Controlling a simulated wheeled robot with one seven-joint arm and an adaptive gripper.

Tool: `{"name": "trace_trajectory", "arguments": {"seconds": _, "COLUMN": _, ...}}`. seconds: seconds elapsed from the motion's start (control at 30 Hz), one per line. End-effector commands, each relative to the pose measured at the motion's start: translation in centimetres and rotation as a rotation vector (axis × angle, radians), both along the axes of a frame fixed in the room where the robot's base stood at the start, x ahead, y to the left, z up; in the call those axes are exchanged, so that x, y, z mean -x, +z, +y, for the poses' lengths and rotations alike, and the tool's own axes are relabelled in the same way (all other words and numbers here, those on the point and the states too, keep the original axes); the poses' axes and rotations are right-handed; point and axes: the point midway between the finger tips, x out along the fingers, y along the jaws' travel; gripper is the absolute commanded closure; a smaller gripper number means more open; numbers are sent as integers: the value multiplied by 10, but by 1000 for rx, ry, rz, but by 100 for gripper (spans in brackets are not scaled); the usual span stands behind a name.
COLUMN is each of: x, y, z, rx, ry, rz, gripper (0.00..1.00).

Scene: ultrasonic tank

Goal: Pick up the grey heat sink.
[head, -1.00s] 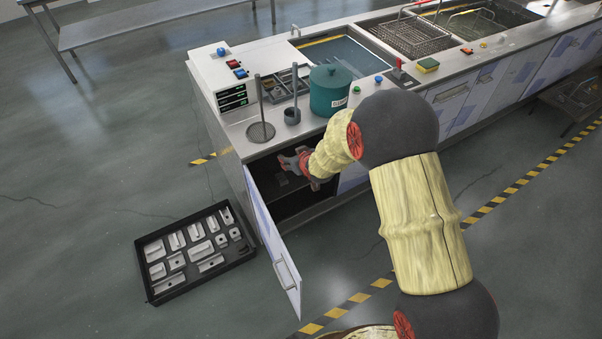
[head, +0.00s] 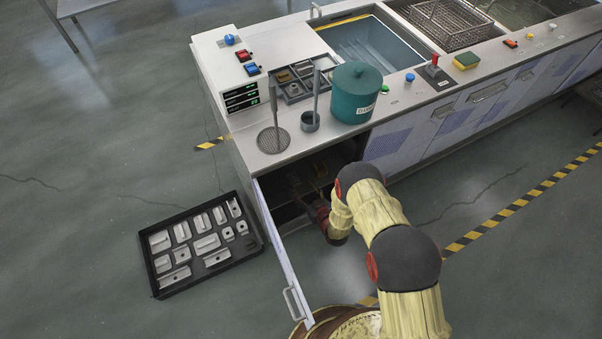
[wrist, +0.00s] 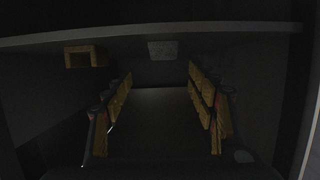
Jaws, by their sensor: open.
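A small grey block (wrist: 162,50), likely the grey heat sink, shows in the wrist view at the back of the dark cabinet, just under a pale horizontal edge. It is too dim to make out its fins. My gripper (wrist: 160,78) is open, with its two padded fingers spread left and right. The grey block appears beyond the fingertips, roughly in line with the gap between them, and nothing is held. In the head view my gripper reaches into the open cabinet and is mostly in shadow.
A brownish box-like thing (wrist: 83,57) sits left of the grey block. The pale edge (wrist: 230,30) crosses above both. The open cabinet door (head: 283,245) stands left of my arm. A black tray of metal parts (head: 170,290) lies on the floor. A green pot (head: 352,95) stands on the counter.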

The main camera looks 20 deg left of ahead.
Motion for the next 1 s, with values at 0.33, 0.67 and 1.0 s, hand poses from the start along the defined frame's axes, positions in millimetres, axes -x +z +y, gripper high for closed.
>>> {"name": "trace_trajectory", "arguments": {"seconds": 0.33, "x": -16, "y": -12, "z": 23, "rx": -2, "ry": 0, "rz": -2, "gripper": 42}}
{"name": "trace_trajectory", "arguments": {"seconds": 0.67, "x": -37, "y": -30, "z": 56, "rx": -2, "ry": -1, "rz": -3, "gripper": 42}}
{"name": "trace_trajectory", "arguments": {"seconds": 1.0, "x": -40, "y": -29, "z": 58, "rx": -1, "ry": -1, "rz": -1, "gripper": 47}}
